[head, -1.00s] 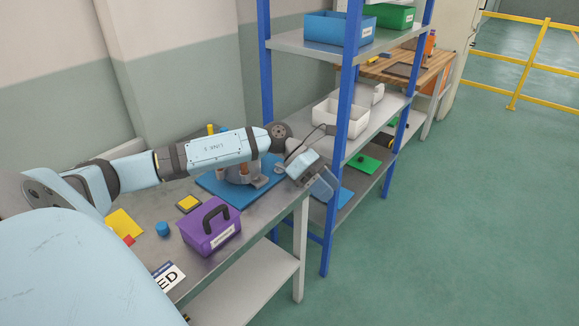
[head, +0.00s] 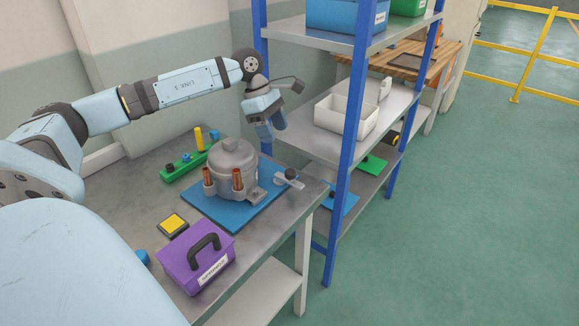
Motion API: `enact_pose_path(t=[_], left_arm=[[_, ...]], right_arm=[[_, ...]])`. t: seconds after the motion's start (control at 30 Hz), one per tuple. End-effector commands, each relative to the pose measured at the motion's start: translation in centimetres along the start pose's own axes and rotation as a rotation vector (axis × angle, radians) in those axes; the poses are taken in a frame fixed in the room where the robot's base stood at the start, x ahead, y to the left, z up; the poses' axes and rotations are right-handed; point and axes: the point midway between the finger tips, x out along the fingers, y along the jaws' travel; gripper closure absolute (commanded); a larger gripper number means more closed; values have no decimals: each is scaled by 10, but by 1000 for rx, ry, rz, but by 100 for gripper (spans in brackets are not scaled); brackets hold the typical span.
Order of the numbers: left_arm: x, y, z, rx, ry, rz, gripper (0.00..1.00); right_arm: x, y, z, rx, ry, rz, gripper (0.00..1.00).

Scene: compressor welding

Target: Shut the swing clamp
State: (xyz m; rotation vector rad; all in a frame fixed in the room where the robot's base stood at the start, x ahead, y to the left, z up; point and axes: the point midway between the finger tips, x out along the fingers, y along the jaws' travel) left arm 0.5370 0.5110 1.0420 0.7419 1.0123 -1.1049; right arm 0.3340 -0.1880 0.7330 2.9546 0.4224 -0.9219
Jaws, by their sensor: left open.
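My left gripper (head: 272,132) is open and empty, pointing down, above and behind the clamp and touching nothing. My right gripper is out of view.
A purple case (head: 198,262) and a yellow-topped block (head: 173,224) sit at the table's front. A green strip with pegs (head: 184,166) lies behind left. A blue-post shelf (head: 345,150) stands close on the right, with a white bin (head: 345,118).

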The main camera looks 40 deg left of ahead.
Motion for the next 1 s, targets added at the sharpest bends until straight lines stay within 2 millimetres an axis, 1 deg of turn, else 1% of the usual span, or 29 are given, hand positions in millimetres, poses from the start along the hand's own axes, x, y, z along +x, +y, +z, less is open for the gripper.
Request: enact_pose_path(t=[0.03, 0.3, 0.4, 0.5, 0.7, 1.0], left_arm=[[11, -1, 0, 1, -2, -3, 41], [68, -1, 1, 0, -4, -3, 41], [88, -1, 1, -1, -4, -3, 41], [103, 0, 1, -1, -3, -2, 41], [120, 0, 1, -1, -3, 0, 41], [122, 0, 1, -1, -2, 0, 41]], right_arm=[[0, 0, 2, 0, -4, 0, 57], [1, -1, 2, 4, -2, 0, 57], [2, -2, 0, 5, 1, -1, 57], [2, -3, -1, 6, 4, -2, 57], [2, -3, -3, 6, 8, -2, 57], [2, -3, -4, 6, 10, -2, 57]])
